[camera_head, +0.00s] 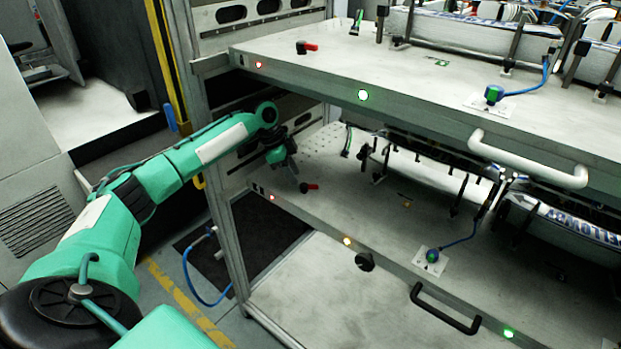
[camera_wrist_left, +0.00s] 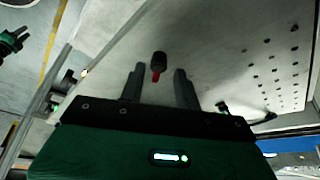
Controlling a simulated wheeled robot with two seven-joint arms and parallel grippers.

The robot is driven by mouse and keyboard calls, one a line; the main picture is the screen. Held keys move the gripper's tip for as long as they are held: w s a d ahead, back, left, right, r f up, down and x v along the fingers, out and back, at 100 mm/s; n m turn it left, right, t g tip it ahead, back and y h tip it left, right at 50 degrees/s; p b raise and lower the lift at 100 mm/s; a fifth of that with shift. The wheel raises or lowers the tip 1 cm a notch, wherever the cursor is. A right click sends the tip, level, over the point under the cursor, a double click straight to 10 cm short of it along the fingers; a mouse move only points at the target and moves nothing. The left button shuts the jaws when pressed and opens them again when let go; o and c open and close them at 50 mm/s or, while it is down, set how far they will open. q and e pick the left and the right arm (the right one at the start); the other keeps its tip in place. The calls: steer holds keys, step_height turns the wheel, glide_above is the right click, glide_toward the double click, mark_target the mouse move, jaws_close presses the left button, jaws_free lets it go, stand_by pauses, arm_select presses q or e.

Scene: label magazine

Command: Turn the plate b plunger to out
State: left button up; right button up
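A plunger with a black knob and red handle (camera_head: 309,187) stands on the lower plate (camera_head: 385,215) near its left end. A similar red-handled plunger (camera_head: 307,47) stands on the upper plate (camera_head: 350,65). I read no letter marking either plate. My left gripper (camera_head: 290,178) reaches in between the plates, just above and left of the lower plunger. In the left wrist view the lower plunger (camera_wrist_left: 158,62) shows between the two spread fingertips of the gripper (camera_wrist_left: 158,76). Its red end points toward the gripper. I cannot tell whether the fingers touch it.
The upper plate overhangs my left forearm's end. A frame post (camera_head: 228,230) stands left of the lower plate. A black handle (camera_head: 445,309) and white handle (camera_head: 527,160) jut from the front edges. A blue-green knob (camera_head: 432,256) sits farther right on the lower plate.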

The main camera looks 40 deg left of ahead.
mark_target(313, 185)
arm_select(q)
steer(key=w+d, duration=0.2)
steer(key=d, duration=0.1)
steer(key=shift+d, duration=0.1)
steer(key=shift+x, duration=1.05)
steer(key=shift+w+d+f, duration=0.15)
steer(key=shift+d+f, duration=0.1)
steer(key=shift+f, duration=0.25)
jaws_close()
